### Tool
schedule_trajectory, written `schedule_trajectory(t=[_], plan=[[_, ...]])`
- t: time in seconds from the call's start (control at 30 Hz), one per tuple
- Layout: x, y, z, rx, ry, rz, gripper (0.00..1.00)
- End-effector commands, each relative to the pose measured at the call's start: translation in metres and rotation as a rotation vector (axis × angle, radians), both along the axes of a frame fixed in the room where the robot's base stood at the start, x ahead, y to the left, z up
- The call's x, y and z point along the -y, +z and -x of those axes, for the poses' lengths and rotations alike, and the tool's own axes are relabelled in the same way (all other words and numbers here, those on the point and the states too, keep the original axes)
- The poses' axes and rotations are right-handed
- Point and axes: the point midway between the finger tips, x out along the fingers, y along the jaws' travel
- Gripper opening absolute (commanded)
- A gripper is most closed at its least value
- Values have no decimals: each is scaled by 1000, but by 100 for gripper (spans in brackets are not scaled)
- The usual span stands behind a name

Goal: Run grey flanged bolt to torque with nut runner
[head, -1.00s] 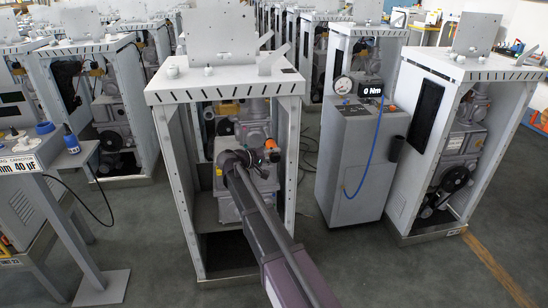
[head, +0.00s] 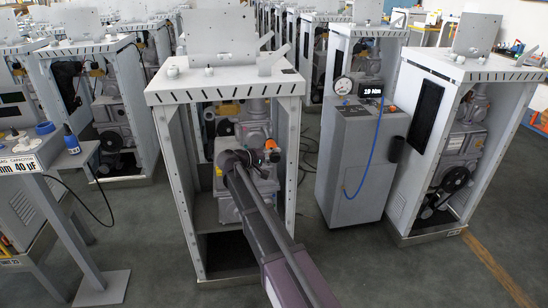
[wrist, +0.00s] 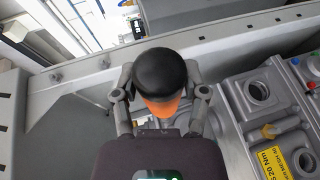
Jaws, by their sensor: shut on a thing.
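The nut runner (wrist: 160,72) has a rounded black top and an orange band, and fills the middle of the wrist view. My gripper (wrist: 160,97) is shut on it, with one finger on each side. In the head view the tool's orange part (head: 271,144) shows inside the open dispenser frame (head: 225,88), next to the grey pump assembly. The grey flanged bolt is hidden under the tool and gripper. The torque readout (head: 370,91) on the grey cabinet shows a two-digit Nm value that looks like 19 or 20.
The frame's posts stand close on both sides of my arm. A grey cabinet (head: 358,150) with a blue hose stands to the right.

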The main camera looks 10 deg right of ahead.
Motion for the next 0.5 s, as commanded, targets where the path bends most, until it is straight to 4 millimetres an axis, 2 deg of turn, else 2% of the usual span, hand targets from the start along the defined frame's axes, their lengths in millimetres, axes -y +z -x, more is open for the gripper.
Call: schedule_trajectory(t=[0.27, 0.5], plan=[[0, 1, -1, 3, 3, 1, 0], [0, 1, 11, 2, 2, 1, 0]])
